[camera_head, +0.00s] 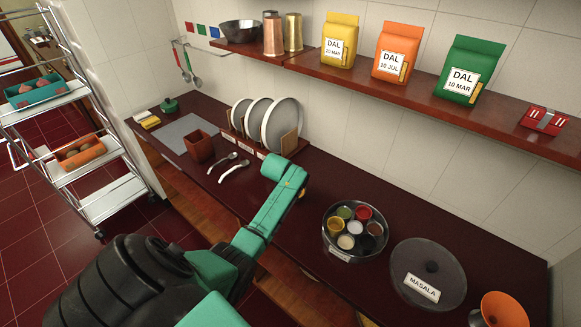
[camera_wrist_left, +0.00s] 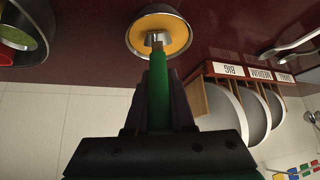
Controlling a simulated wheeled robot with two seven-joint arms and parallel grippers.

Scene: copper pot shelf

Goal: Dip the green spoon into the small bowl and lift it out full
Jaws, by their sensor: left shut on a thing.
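My left gripper (camera_wrist_left: 158,80) is shut on the handle of the green spoon (camera_wrist_left: 160,98), seen in the left wrist view. The spoon's metal head lies in front of the small bowl (camera_wrist_left: 136,41), a steel bowl with yellow-orange contents (camera_wrist_left: 177,32). The head overlaps these contents in the picture; I cannot tell whether it is sunk in them or just above. In the head view my green left arm hides the small bowl and the spoon. My right gripper is not in view.
A round spice tin (camera_head: 327,243) with several small cups stands right of my arm, beside a lid marked MASALA (camera_head: 450,264). A plate rack (camera_head: 255,152) stands by the wall. Two spoons (camera_head: 235,169) and a brown pot (camera_head: 199,147) lie left of my arm.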

